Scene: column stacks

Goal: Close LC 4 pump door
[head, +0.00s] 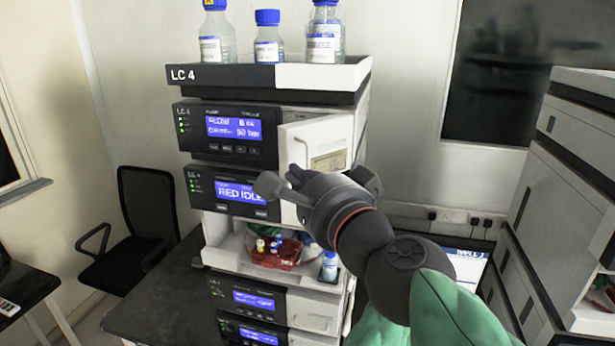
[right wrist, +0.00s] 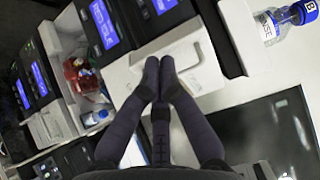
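The LC 4 stack (head: 225,75) stands in the middle of the head view. Its pump module (head: 232,128) is the upper unit with a lit blue screen. The white pump door (head: 318,135) on its right part stands swung open, with a handle and a label on its face. My right gripper (head: 283,181) is just below the door, in front of the second module. In the right wrist view its two fingers (right wrist: 160,62) come together at the tips over a white panel, with nothing seen between them. I cannot tell whether they touch it. My left gripper is not in view.
Several bottles (head: 268,38) with blue caps stand on the stack's top tray. A sampler bay below holds a red rack (head: 278,255) of vials. A black chair (head: 150,215) is at left, and another stack (head: 560,190) stands at right.

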